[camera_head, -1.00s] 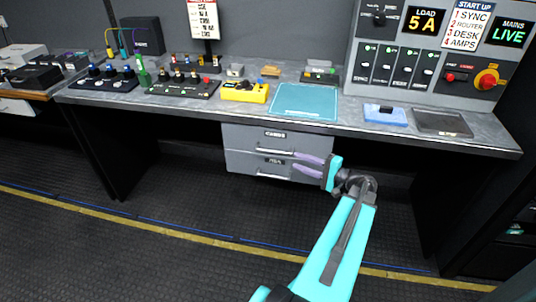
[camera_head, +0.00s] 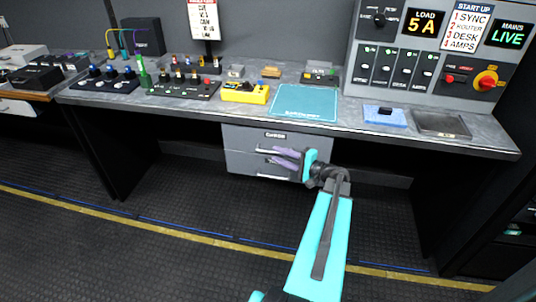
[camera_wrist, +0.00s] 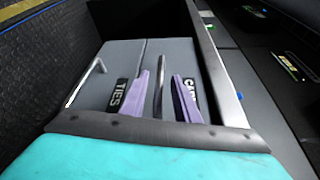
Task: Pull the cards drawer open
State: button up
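The cards drawer (camera_head: 245,138) is the upper grey drawer under the desk and looks shut. Its label also shows in the wrist view (camera_wrist: 190,90), partly covered by a finger. Its bar handle (camera_wrist: 158,88) appears between my two purple fingers in the wrist view. My gripper (camera_head: 274,155) is open in front of that drawer, with a finger on each side of the handle in the picture. I cannot tell whether either finger touches it. The ties drawer (camera_wrist: 98,75) is the lower one, with its own handle (camera_wrist: 85,84), and looks shut.
The desk top (camera_head: 340,118) overhangs the drawers. It carries a teal mat (camera_head: 305,102), a yellow box (camera_head: 245,93), a blue item (camera_head: 385,116) and control panels. The floor (camera_head: 180,250) in front of the drawers is clear.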

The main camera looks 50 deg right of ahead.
aim_at(271, 152)
jog(key=shift+w+a+f, duration=0.1)
jog(key=shift+w+a, duration=0.1)
jog(key=shift+w, duration=0.9)
jog(key=shift+w+a+f, duration=0.1)
jog(key=shift+w+a, duration=0.1)
jog(key=shift+w, duration=0.85)
